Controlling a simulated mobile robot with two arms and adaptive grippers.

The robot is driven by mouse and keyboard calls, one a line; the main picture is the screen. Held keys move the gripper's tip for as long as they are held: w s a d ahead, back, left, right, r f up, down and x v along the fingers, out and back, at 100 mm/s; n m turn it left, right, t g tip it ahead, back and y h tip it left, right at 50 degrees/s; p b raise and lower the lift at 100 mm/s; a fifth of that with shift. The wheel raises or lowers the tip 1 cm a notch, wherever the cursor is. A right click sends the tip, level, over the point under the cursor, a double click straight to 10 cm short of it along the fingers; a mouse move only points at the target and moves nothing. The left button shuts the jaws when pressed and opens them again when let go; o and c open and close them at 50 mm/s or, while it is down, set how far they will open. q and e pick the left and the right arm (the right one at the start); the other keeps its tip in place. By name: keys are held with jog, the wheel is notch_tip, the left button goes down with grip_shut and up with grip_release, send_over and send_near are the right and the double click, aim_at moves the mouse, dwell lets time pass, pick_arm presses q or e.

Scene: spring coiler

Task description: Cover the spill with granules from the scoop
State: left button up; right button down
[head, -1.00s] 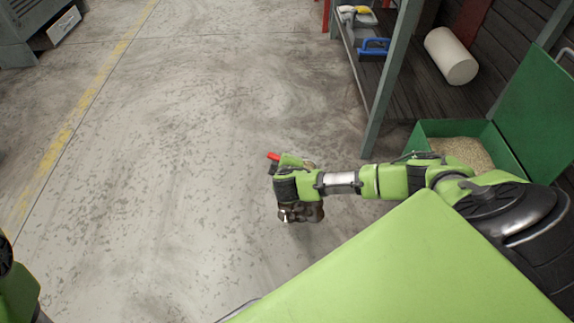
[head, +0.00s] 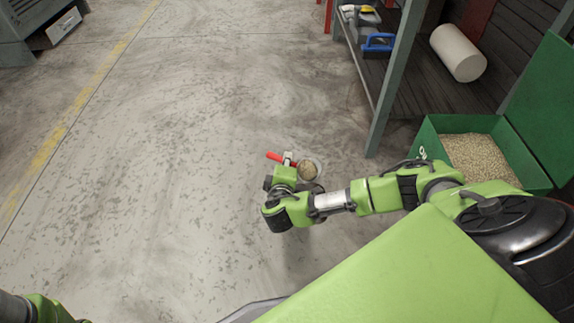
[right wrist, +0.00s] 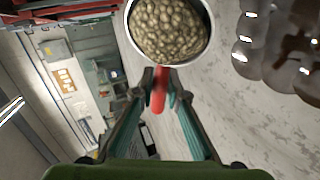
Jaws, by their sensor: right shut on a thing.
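The scoop, with its red handle (head: 273,156) and round pale bowl, is in my right gripper (head: 287,160). The gripper is shut on it. Tan granules (head: 308,170) fill the bowl. In the right wrist view, the fingers (right wrist: 160,78) close on the red handle (right wrist: 158,100), and granules (right wrist: 168,28) heap inside the bowl's light rim. A dark brown, glossy, lobed patch (right wrist: 280,45), which looks like the spill, shows right of the bowl there. I cannot make it out in the head view, where my right arm may hide it. My left gripper is out of view.
A green bin (head: 430,140) of granules stands at the right with its lid (head: 545,110) up. The concrete floor (head: 170,150) at the left is clear.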

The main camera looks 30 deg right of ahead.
jog(key=shift+s+a+f+n+t+h+b, duration=0.1)
jog(key=shift+a+f+n+t+h+b, duration=0.2)
jog(key=shift+t+h+b, duration=0.25)
jog(key=shift+s+a+f+t+h+b, duration=0.1)
jog(key=shift+t+h+b, duration=0.45)
jog(key=shift+b, duration=0.3)
jog(key=shift+s+a+n+t+h+b, duration=0.1)
jog(key=shift+a+n+t+h+b, duration=0.05)
jog(key=shift+n+t+h+b, duration=0.4)
jog(key=shift+r, duration=0.2)
jog(key=shift+s, duration=0.1)
